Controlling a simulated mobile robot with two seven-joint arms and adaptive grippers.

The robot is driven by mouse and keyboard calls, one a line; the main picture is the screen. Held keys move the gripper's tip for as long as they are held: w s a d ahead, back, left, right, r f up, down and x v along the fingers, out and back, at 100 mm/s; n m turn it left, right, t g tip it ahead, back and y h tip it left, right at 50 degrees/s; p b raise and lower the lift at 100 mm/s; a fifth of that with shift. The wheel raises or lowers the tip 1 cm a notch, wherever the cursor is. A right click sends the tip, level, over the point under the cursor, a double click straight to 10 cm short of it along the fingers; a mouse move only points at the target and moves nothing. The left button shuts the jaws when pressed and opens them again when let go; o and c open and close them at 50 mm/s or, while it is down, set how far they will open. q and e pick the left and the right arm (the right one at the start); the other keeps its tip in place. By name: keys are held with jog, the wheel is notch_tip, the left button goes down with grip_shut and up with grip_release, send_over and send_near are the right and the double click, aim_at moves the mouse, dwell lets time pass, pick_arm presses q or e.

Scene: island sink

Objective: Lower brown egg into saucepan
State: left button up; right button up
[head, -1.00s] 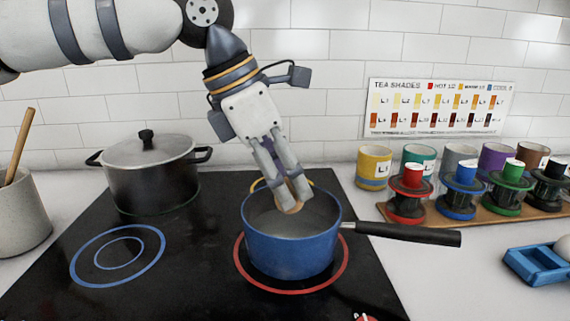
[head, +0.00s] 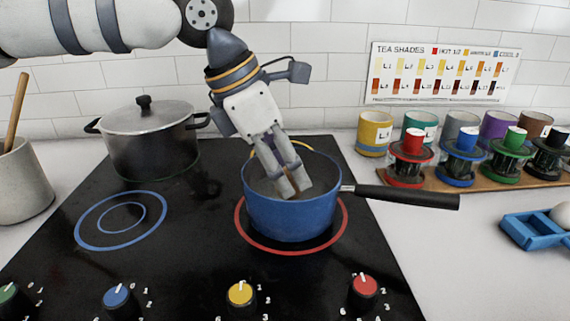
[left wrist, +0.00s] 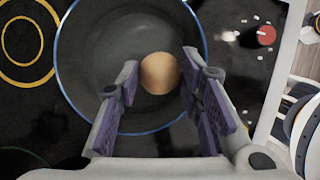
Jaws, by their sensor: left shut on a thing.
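The blue saucepan (head: 290,218) sits on the red-ringed burner, its black handle (head: 408,197) pointing right. It also shows in the left wrist view (left wrist: 82,113), with its grey inside below the fingers. My left gripper (head: 291,190) points down into the pan, fingertips below the far rim. It is shut on the brown egg (left wrist: 160,73), which shows between the fingertips in the left wrist view. In the head view the fingers hide most of the egg. I cannot tell whether the egg touches the pan bottom. My right gripper is not in view.
A lidded dark pot (head: 148,138) stands at the back left of the black cooktop (head: 180,255). Several coloured knobs line its front, including a yellow one (head: 241,293). Several cups and coloured stands are on the right counter near a blue egg holder (head: 533,231). A crock (head: 22,183) stands left.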

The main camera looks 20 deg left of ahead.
pick_arm(q)
jog(key=shift+f, duration=1)
dwell(0.6)
jog(key=o, duration=0.8)
